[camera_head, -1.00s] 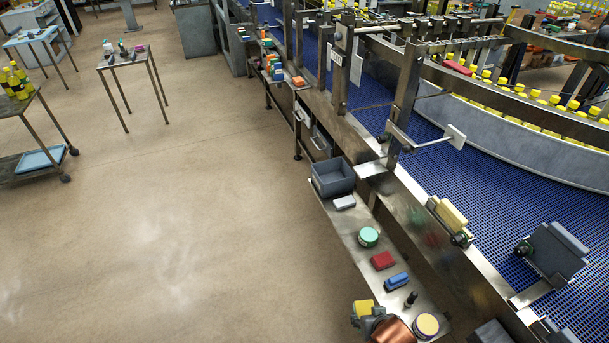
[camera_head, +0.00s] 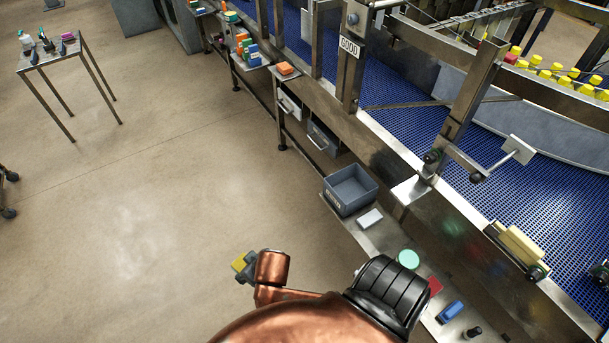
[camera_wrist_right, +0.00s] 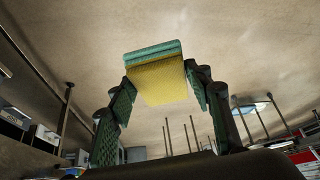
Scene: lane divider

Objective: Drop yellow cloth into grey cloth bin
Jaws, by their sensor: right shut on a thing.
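The yellow cloth (camera_head: 239,262) is held in my right gripper (camera_head: 244,266), over the floor, left of the narrow shelf in the head view. In the right wrist view the cloth (camera_wrist_right: 160,82) is a folded block with teal layers along its top, between the two fingers of the gripper (camera_wrist_right: 160,85). The grey cloth bin (camera_head: 350,203) stands on the far end of the shelf, up and right of the gripper. It is open-topped and its inside looks empty. The cloth is clear of the bin. My left gripper is not in view.
On the shelf, a white block (camera_head: 370,218) lies in front of the bin, then a green-lidded round tin (camera_head: 408,260), a red item (camera_head: 435,286) and a blue item (camera_head: 451,311). My copper arm partly covers the shelf. The conveyor frame borders the shelf's right side.

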